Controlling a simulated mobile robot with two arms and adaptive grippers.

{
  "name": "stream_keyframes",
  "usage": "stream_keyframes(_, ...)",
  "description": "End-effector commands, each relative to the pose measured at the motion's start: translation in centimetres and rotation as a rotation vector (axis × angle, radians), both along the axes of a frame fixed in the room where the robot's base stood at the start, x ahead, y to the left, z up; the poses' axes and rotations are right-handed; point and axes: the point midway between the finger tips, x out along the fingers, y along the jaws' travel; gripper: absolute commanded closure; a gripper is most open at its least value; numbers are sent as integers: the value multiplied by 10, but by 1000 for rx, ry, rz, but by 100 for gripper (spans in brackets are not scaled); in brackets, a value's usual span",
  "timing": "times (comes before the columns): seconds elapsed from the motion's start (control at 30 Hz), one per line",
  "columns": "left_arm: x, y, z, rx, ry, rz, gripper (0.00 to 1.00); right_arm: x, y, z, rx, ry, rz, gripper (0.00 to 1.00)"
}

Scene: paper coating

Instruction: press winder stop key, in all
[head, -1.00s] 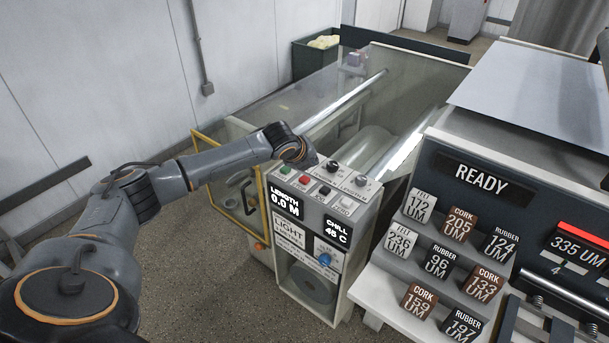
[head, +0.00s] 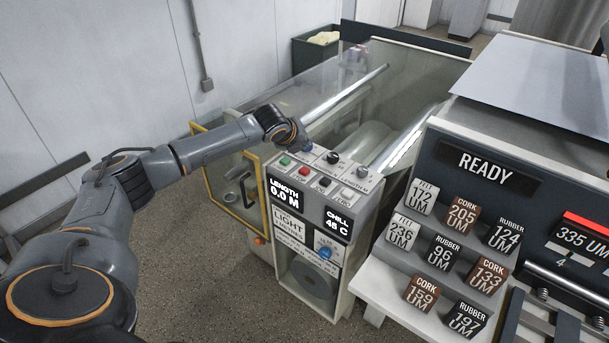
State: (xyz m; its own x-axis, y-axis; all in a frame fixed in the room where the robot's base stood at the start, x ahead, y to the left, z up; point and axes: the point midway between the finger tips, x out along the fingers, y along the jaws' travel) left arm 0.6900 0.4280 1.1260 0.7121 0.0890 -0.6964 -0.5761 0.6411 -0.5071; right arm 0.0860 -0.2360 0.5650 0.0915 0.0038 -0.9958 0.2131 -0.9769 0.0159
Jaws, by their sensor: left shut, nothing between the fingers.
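The winder's control panel (head: 322,208) has a row of small keys: green (head: 285,160), red labelled STOP (head: 303,172), black (head: 323,180) and white labelled ZERO (head: 348,192). The red stop key is uncovered. My left arm reaches in from the left, and my left gripper (head: 299,140) is over the panel's upper left corner, behind and above the green and red keys. It is shut and empty, and its fingertips are hard to make out. The length display (head: 284,192) reads 0.0 M. My right gripper is not in view.
Behind the panel lies the winder with clear guards and a long bright roller (head: 345,93). A yellow-framed guard (head: 252,200) stands at its left. A rack of labelled blocks (head: 463,217) and a READY display (head: 486,168) are at the right.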

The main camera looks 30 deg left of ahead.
Motion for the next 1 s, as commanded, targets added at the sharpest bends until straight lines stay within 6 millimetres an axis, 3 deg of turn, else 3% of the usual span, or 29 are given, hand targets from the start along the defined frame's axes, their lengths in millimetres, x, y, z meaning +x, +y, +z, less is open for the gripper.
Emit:
stream_keyframes(0.03,0,0,-13,0,0,0,100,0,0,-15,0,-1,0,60)
stream_keyframes(0.3,0,0,-46,0,-1,-1,100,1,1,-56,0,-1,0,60)
stream_keyframes(0.6,0,0,-65,0,0,0,100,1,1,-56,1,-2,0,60)
stream_keyframes(1.0,0,0,-65,0,0,0,100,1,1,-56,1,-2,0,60)
